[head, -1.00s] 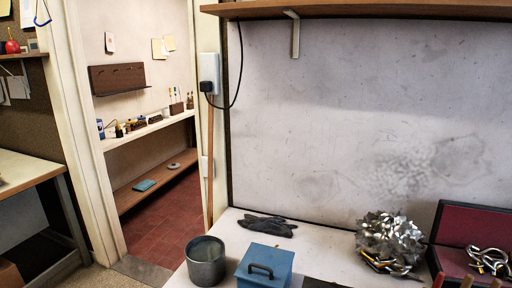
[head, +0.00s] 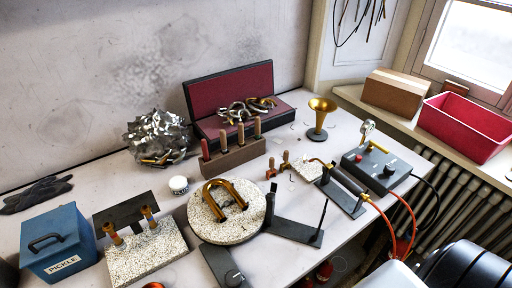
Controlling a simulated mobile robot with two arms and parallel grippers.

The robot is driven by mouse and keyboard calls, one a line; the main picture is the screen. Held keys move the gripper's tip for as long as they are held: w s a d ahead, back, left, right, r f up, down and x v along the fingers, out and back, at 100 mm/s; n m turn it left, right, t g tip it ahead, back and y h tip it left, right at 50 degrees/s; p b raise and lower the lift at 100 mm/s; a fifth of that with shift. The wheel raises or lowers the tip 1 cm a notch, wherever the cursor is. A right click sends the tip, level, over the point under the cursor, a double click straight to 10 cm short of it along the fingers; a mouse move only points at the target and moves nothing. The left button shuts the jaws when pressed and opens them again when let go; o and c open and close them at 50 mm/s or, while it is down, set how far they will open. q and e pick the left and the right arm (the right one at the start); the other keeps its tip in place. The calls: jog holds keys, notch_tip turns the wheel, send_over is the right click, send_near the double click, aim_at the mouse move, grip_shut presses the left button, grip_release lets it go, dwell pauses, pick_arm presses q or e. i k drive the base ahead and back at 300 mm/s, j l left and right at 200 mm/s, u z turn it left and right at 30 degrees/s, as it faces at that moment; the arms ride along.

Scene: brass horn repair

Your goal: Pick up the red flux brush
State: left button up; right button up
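A wooden block (head: 236,156) with several upright handles stands on the white workbench, in front of the open dark red case. The handle at its left end is red (head: 205,150) and looks like the red flux brush; its lower part is hidden in the block. The other handles are tan or brown. Neither of my grippers is in view.
A round speckled board (head: 236,223) with a brass U-shaped tube lies in front of the block. A white jar (head: 179,185), crumpled foil (head: 157,136), the red case (head: 230,92), a brass bell (head: 320,112) and a blue PICKLE box (head: 60,243) stand around. A torch with orange hose lies right.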

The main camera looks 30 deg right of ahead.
aim_at(204, 144)
jog(key=z, duration=0.5)
jog(key=k+j+u, duration=0.1)
jog(key=u, duration=1.55)
jog(key=j+z, duration=0.1)
jog(key=z, duration=1.35)
jog(key=k+j+u, duration=0.1)
jog(key=j, duration=0.3)
jog(key=k+j, duration=0.15)
jog(key=j, duration=0.2)
jog(key=u, duration=0.05)
